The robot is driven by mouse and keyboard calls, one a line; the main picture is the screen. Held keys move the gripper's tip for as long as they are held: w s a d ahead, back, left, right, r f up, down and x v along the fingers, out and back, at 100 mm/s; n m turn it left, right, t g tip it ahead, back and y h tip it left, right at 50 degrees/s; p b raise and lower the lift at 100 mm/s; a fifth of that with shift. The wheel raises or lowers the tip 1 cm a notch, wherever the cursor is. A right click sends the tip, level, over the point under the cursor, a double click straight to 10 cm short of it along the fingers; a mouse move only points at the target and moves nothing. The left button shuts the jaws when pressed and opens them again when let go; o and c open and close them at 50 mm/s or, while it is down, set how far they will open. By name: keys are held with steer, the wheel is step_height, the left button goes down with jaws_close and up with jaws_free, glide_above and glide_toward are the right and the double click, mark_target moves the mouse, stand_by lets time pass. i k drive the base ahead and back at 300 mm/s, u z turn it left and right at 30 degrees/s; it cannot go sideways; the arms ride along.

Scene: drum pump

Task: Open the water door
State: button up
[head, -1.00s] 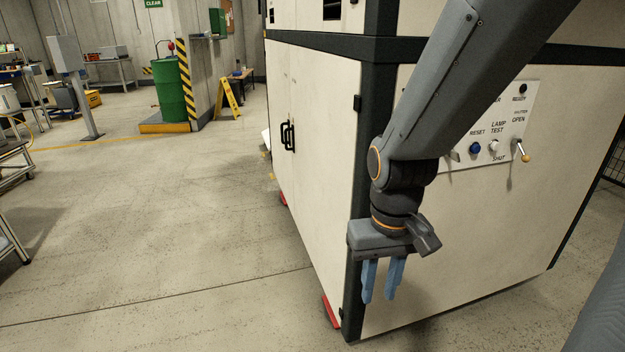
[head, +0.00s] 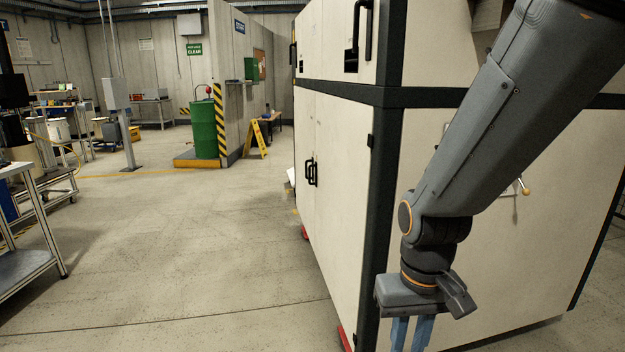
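A large cream cabinet with dark edge frames fills the right half of the head view. Its left-facing side has lower doors (head: 338,205) with a pair of black handles (head: 311,172) near their middle, and both look shut. Upper doors have a black handle (head: 362,30) near the corner. No label tells which one is the water door. My gripper (head: 411,340) points down in front of the cabinet's near corner, well apart from the handles. Its blue fingers are spaced apart with nothing between them; their tips are cut off by the bottom edge.
A lever (head: 525,187) shows on the cabinet's near face; my arm hides most of the panel there. Clear floor (head: 190,250) lies left of the cabinet.

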mark_target(342, 165)
steer(key=u, duration=0.65)
steer(key=i, duration=0.35)
steer(key=u, duration=0.75)
steer(key=i, duration=1.9)
steer(key=z, duration=0.95)
steer(key=i, duration=0.95)
steer(key=z, duration=0.8)
